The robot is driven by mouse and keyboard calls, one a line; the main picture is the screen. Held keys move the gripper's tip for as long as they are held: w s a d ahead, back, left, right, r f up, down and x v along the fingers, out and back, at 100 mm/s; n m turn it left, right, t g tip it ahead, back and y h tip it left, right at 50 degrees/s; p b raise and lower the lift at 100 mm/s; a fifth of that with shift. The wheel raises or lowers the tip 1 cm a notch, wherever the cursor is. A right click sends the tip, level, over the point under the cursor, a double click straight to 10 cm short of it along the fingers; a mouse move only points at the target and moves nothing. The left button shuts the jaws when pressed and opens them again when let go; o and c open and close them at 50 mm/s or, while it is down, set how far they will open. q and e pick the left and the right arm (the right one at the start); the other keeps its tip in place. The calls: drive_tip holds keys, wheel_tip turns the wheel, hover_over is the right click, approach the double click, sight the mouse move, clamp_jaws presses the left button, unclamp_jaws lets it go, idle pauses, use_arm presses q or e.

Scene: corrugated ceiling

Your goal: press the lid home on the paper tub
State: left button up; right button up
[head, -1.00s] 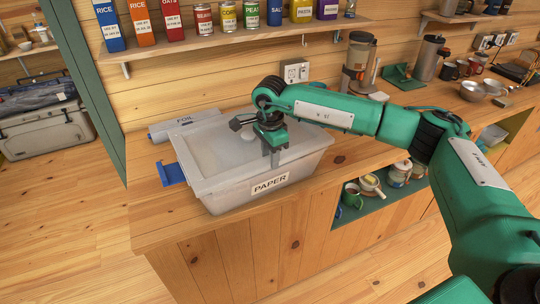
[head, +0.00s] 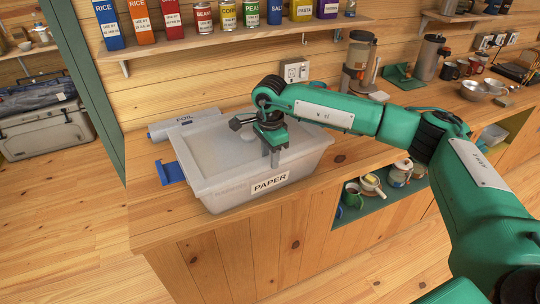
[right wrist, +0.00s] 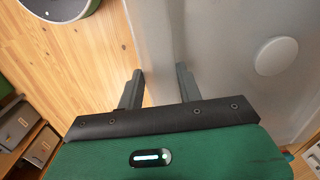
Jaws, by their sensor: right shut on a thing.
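The paper tub (head: 228,197) is a translucent grey bin with a PAPER label, standing on the wooden counter. Its pale lid (head: 215,152) lies across the top and looks close to level; I cannot tell whether every edge is seated. My left gripper is not in view.
A foil box (head: 184,123) lies behind the tub against the wall. A wall shelf (head: 220,40) with boxes and cans runs above. A grinder (head: 359,62), mugs and bowls (head: 482,88) stand further right.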

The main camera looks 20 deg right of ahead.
idle(0.4)
drive_tip(key=o, duration=1.7)
drive_tip(key=shift+o, duration=0.2)
drive_tip(key=shift+r+p, duration=1.2)
drive_tip(key=shift+r, duration=2.3)
clamp_jaws()
